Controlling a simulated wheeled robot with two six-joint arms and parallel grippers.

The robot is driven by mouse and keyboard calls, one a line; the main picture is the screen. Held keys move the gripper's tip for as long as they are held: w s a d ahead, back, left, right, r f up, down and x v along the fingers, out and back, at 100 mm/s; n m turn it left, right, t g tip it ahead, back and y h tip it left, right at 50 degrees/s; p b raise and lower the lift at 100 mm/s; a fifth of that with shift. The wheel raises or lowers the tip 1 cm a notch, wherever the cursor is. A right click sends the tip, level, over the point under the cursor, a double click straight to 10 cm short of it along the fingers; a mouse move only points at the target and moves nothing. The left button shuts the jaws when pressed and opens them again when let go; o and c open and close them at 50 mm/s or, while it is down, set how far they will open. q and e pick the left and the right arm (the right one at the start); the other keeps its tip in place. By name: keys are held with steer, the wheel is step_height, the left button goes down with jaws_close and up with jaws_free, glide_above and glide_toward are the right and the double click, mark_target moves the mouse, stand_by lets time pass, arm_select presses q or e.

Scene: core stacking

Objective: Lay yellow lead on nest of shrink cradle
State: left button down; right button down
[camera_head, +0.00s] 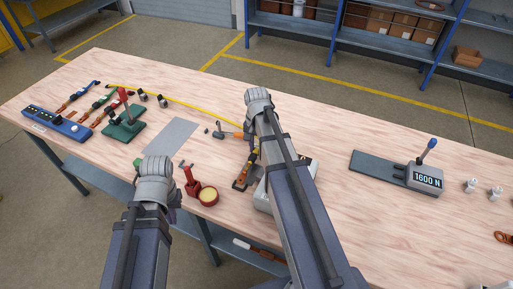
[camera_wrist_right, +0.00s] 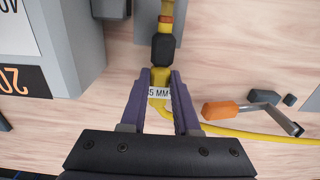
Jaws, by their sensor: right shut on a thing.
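The yellow lead (camera_wrist_right: 250,132) runs from the far left of the bench to my right gripper, and its long cable also shows in the head view (camera_head: 185,103). My right gripper (camera_wrist_right: 160,90) is shut on its thick yellow part, over a white label reading "5 MM". Beyond the fingers are a black sleeve (camera_wrist_right: 162,48) and an orange band. The right fingers are hidden in the head view. A light grey unit (camera_wrist_right: 70,40) stands beside the lead; I cannot tell whether it is the shrink cradle. My left gripper (camera_head: 168,192) is near the front edge; its fingers are hidden.
An orange-handled tool (camera_wrist_right: 222,110) lies beside the cable. A green fixture with a red lever (camera_head: 124,123) and a blue rack (camera_head: 55,124) are left. A 1600 N unit (camera_head: 425,177) is right.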

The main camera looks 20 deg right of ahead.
steer(key=shift+f+b, duration=0.8)
steer(key=shift+f, duration=0.05)
steer(key=c, duration=0.6)
jaws_free()
steer(key=shift+o, duration=0.2)
steer(key=shift+r, duration=0.15)
step_height(320, 180, up, 8)
steer(key=p, duration=0.8)
steer(key=shift+f, duration=0.2)
steer(key=s+a+n, duration=0.6)
steer(key=s+a, duration=0.1)
steer(key=a, duration=0.4)
steer(key=s+a+n+h, duration=0.1)
steer(key=s+a+n, duration=0.6)
steer(key=a, duration=0.4)
steer(key=shift+s, duration=0.3)
